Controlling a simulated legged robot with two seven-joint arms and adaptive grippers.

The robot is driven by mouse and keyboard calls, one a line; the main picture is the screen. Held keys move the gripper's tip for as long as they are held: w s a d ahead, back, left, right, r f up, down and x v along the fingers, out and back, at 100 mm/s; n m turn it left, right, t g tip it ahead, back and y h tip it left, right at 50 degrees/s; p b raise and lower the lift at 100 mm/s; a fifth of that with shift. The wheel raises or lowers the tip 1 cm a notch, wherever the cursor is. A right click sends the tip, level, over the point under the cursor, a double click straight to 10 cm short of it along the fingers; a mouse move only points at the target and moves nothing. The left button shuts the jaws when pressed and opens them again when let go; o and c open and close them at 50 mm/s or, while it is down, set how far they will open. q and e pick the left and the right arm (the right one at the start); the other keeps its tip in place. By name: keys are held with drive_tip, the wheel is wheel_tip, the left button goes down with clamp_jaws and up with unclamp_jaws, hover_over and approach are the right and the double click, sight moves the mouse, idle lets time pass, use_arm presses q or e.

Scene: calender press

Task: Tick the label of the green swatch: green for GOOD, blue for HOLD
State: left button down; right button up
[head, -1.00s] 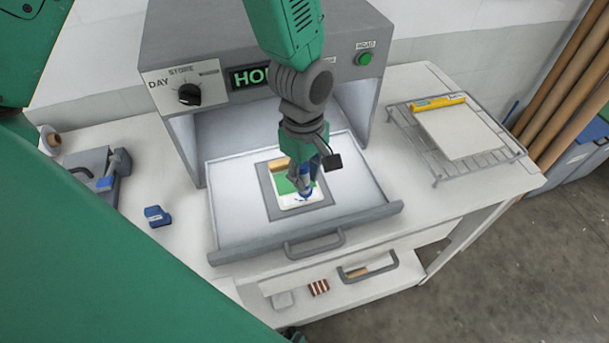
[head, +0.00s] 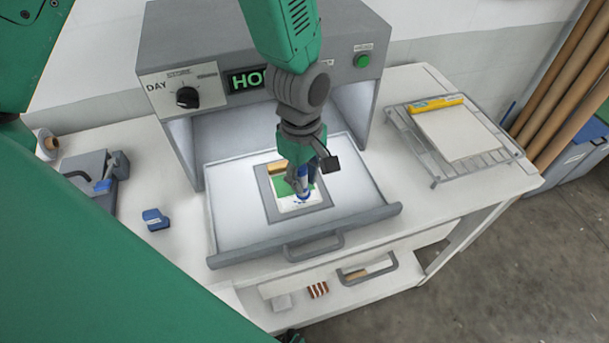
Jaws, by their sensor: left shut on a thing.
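My left gripper (head: 302,170) comes down from the top over the pulled-out drawer. It is shut on a blue pen (head: 303,184), whose tip is low over the white label. The green swatch (head: 281,187) lies in a grey frame in the drawer, partly hidden by the gripper. Its white label (head: 309,205) is at its near edge and bears blue marks around the pen tip. I cannot tell whether the tip touches. The lit display (head: 247,79) reads "HO" in green; my arm hides the rest.
The drawer's front edge (head: 240,255) and handle (head: 314,247) stick out toward me. The press hood (head: 210,40) stands behind, with a black knob (head: 187,97) and green button (head: 362,61). A blue object (head: 155,219) lies left; a wire rack (head: 436,182) stands right.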

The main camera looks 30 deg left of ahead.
sight(302, 167)
use_arm(q)
drive_tip(key=shift+a, duration=0.15)
drive_tip(key=shift+r, duration=3)
drive_tip(key=shift+s+f, duration=0.1)
drive_tip(key=shift+f, duration=0.05)
